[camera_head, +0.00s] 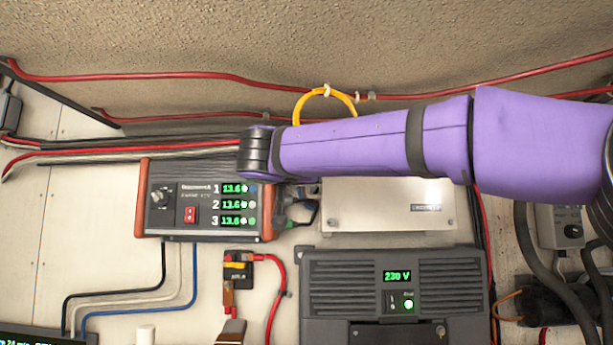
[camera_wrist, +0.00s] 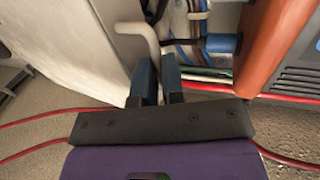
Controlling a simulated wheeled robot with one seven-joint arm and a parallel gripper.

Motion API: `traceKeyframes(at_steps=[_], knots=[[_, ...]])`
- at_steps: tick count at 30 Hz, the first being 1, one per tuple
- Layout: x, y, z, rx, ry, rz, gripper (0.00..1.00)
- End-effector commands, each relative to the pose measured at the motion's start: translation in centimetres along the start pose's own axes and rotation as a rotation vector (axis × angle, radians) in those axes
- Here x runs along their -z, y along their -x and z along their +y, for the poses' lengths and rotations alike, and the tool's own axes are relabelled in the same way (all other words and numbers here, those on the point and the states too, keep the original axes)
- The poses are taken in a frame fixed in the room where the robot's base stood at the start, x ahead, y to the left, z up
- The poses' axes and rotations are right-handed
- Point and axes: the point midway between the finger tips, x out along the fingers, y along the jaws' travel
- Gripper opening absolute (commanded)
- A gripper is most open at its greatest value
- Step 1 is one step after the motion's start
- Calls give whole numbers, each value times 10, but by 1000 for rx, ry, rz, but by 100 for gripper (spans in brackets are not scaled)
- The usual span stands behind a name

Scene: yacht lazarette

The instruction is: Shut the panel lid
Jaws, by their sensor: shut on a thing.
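The panel lid (camera_head: 390,205) is a pale, flat plate with a small label, to the right of the orange-ended unit in the head view. My arm covers its top edge. In the wrist view the pale lid (camera_wrist: 80,45) fills the upper left, and a bent grey handle (camera_wrist: 137,28) runs from it down to my fingers. My gripper (camera_wrist: 157,78) is shut on this handle. Bundled cables (camera_wrist: 187,22) show beside the lid's edge, so the lid appears to stand ajar; how far I cannot tell. In the head view my gripper (camera_head: 291,207) is mostly hidden by my arm.
The orange-ended unit (camera_head: 205,209) with green displays stands close left of my gripper. A dark 230 V unit (camera_head: 395,290) lies just below the lid. Red cables (camera_head: 200,76) and a yellow loop (camera_head: 325,92) run along the back wall. Thick hoses (camera_head: 540,255) are at right.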

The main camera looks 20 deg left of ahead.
Motion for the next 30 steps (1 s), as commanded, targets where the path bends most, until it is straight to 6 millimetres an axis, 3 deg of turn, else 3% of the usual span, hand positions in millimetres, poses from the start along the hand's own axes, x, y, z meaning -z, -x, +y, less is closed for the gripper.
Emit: traceKeyframes(at_steps=[2, 3, 4, 16, 30], knots=[[1, 2, -2, 6, 0, 2, 0], [1, 3, -2, 6, 0, 2, 16], [1, 3, -2, 6, 0, 2, 19], [1, 10, -1, 4, 1, 2, 19], [1, 90, -1, 6, 0, 2, 19]])
